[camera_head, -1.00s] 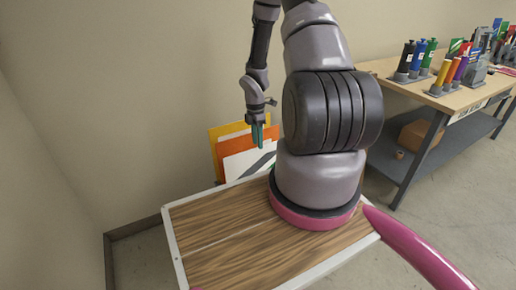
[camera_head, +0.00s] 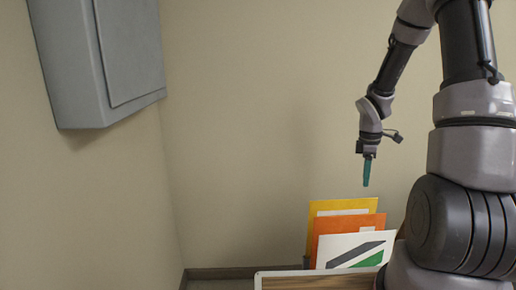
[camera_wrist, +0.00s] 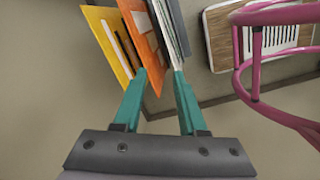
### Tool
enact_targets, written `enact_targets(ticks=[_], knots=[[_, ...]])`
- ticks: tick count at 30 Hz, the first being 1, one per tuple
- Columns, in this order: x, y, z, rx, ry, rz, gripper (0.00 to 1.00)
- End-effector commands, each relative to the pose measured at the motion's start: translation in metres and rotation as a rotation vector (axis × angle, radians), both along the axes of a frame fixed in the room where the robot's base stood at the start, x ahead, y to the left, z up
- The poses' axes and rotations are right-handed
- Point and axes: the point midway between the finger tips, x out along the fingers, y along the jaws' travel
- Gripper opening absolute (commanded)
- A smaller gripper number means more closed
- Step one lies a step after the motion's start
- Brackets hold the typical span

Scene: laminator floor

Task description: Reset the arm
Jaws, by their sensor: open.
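My gripper (camera_head: 367,171) hangs from my arm with its teal fingers pointing down, in front of the beige wall in the head view. It is above the folders, apart from them as far as that view shows. In the wrist view my gripper (camera_wrist: 159,88) has its two teal fingers spread with nothing held between them. Beyond the fingertips stand a yellow folder (camera_wrist: 108,38), an orange folder (camera_wrist: 141,42) and a white panel with a dark stripe and green patch, which shows in the head view (camera_head: 340,250).
A grey wall cabinet (camera_head: 100,60) hangs at the upper left. The yellow folder (camera_head: 320,208) and orange folder (camera_head: 325,225) stand upright near the wall. Pink tubing (camera_wrist: 240,60) and a wood-topped surface show at the right of the wrist view. The wall area at centre is clear.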

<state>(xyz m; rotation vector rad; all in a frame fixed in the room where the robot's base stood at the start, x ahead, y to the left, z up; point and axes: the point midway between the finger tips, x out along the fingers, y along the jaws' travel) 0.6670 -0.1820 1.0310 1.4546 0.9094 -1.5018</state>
Motion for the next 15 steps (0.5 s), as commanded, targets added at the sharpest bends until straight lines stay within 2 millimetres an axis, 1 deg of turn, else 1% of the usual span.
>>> enact_targets(ticks=[1, 3, 5, 6, 9, 11, 12, 14, 15], knots=[[-0.003, 0.005, 0.027, -0.008, -0.040, -0.073, 0.41], [-0.009, 0.012, 0.058, -0.007, -0.088, -0.192, 0.41], [-0.016, 0.018, 0.084, 0.000, -0.132, -0.290, 0.41], [-0.022, 0.023, 0.101, 0.010, -0.158, -0.358, 0.41], [-0.038, 0.036, 0.140, 0.047, -0.228, -0.524, 0.41], [-0.049, 0.044, 0.162, 0.079, -0.268, -0.619, 0.41], [-0.058, 0.050, 0.175, 0.104, -0.293, -0.684, 0.41], [-0.071, 0.058, 0.195, 0.147, -0.328, -0.778, 0.41], [-0.081, 0.064, 0.207, 0.179, -0.349, -0.840, 0.41]])
